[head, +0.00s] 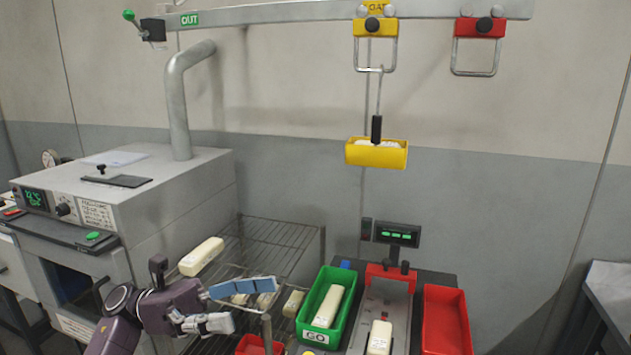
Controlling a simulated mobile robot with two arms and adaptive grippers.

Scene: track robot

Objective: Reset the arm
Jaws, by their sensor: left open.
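My left gripper (255,303) is at the lower left, on a purple arm, in front of the wire rack (284,232). Its blue-padded finger and grey finger are apart, with nothing held between them. A cream block (202,256) shows just above the gripper, near the rack's left side; I cannot tell what it rests on. More cream blocks (293,303) lie on the rack behind the fingers, partly hidden. My right gripper is not in view.
A grey oven (190,190) stands left. Right of the rack are a green tray (307,300) holding a block, a block (380,338) on a scale-like station, and a red tray (447,320). A yellow bin (376,155) hangs from an overhead rail (270,14).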

